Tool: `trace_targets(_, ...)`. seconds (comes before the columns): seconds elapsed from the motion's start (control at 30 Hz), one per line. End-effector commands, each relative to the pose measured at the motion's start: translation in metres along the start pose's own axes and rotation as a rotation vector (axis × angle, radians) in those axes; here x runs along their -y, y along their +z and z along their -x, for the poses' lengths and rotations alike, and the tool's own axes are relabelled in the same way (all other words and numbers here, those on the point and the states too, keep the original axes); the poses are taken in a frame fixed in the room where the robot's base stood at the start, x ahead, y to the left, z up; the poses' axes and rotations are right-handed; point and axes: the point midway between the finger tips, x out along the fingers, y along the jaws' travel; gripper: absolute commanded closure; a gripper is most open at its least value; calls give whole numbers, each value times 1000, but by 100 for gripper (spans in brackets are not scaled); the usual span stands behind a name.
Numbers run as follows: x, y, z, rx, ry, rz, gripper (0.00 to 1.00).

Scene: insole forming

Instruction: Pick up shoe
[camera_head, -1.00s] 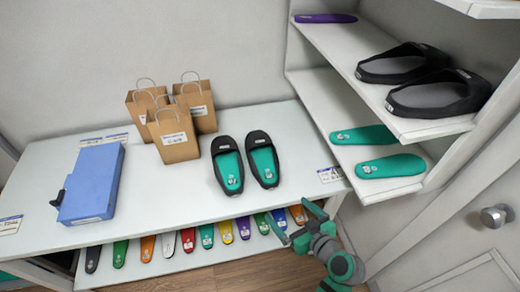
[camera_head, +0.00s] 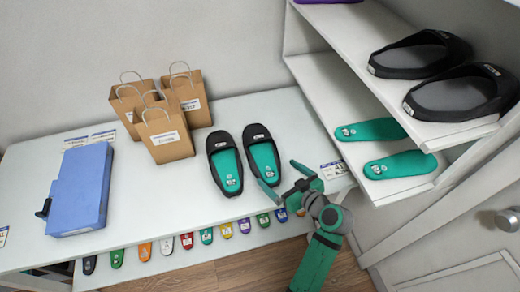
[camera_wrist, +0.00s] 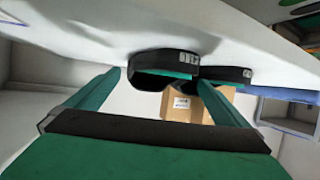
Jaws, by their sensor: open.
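Two black slide shoes with teal insoles lie side by side on the white table (camera_head: 130,218) in the head view: a left shoe (camera_head: 226,168) and a right shoe (camera_head: 264,158). My gripper (camera_head: 279,174) is open and empty at the near end of the right shoe, its fingers spread toward that shoe. In the wrist view, one shoe's heel (camera_wrist: 160,60) shows between the two fingers, and the second shoe's heel (camera_wrist: 228,74) is to the right, beyond the right finger. I cannot tell whether a finger touches a shoe.
Paper bags (camera_head: 165,135) stand behind the shoes. A blue box (camera_head: 80,190) lies at the left. A white shelf (camera_head: 335,75) at the right holds larger black shoes (camera_head: 420,55) above teal insoles (camera_head: 372,130). Colored insoles (camera_head: 187,241) line a shelf under the table.

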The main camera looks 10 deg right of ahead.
Motion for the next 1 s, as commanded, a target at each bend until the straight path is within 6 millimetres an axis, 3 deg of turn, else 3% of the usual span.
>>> trace_targets(0.17, 0, 1, -10, 1, 1, -2, 0)
trace_targets(0.5, 2, 3, -53, 0, 0, 0, 0)
trace_targets(0.8, 2, 4, -57, 1, 1, 0, 0)
trace_targets(0.97, 2, 3, -56, 0, 1, 0, 38)
trace_targets(1.0, 2, 3, -56, -1, 1, 0, 38)
